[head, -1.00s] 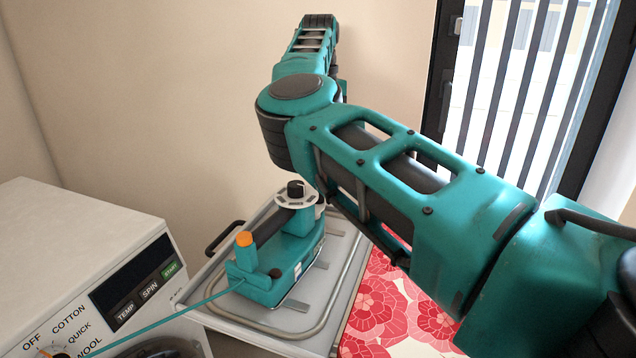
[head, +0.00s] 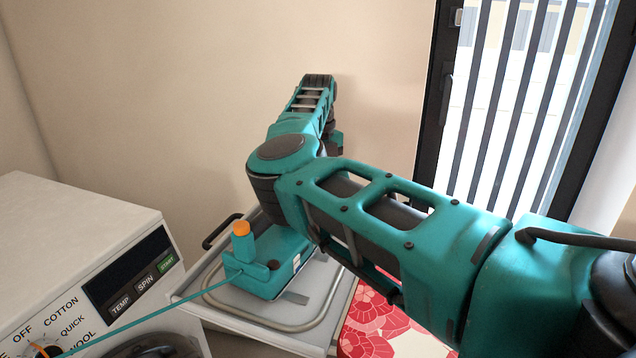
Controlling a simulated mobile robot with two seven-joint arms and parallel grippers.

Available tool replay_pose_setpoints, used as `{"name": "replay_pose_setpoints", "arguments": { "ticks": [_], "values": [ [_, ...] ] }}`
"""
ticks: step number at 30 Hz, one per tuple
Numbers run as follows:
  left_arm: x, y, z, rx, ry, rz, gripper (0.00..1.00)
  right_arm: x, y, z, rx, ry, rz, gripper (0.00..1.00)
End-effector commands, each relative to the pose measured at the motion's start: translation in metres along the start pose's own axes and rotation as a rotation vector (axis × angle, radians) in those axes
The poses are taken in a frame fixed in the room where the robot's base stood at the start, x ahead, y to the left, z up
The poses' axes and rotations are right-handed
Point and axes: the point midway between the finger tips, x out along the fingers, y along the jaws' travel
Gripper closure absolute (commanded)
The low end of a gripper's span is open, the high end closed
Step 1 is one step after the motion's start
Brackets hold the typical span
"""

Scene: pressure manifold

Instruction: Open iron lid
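The teal iron (head: 262,268) sits on the grey tray-like stand with a metal rail (head: 280,322). Its orange-tipped part (head: 241,229) stands up at the near left end, and a thin teal cord runs from it toward the lower left. My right arm crosses from the right and hides the iron's far end, dial and handle. I cannot tell whether the lid is open or shut. The arm's far end reaches up beyond the iron near the wall; its gripper fingers cannot be made out. My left gripper is not in view.
A white washing machine (head: 75,235) with a control panel stands at the left. A red floral ironing surface (head: 375,325) lies right of the stand. A beige wall is behind, and a dark-framed window (head: 440,110) with vertical bars is at the right.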

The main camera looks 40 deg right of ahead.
Motion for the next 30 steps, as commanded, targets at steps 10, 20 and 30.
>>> {"name": "replay_pose_setpoints", "arguments": {
  "ticks": [10, 20, 30],
  "values": [
    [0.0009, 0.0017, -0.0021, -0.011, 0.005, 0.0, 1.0, 0.001, 0.0001, 0.0001, 0.0, 0.0, 0.0, 0.55],
    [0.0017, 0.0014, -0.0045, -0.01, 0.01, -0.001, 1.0, 0.0008, 0.0001, 0.0001, 0.0, 0.0, 0.0, 0.86],
    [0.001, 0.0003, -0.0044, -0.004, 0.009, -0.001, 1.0, 0.0004, 0.0001, 0.0001, 0.007, 0.0, 0.0, 1.0]
  ]
}}
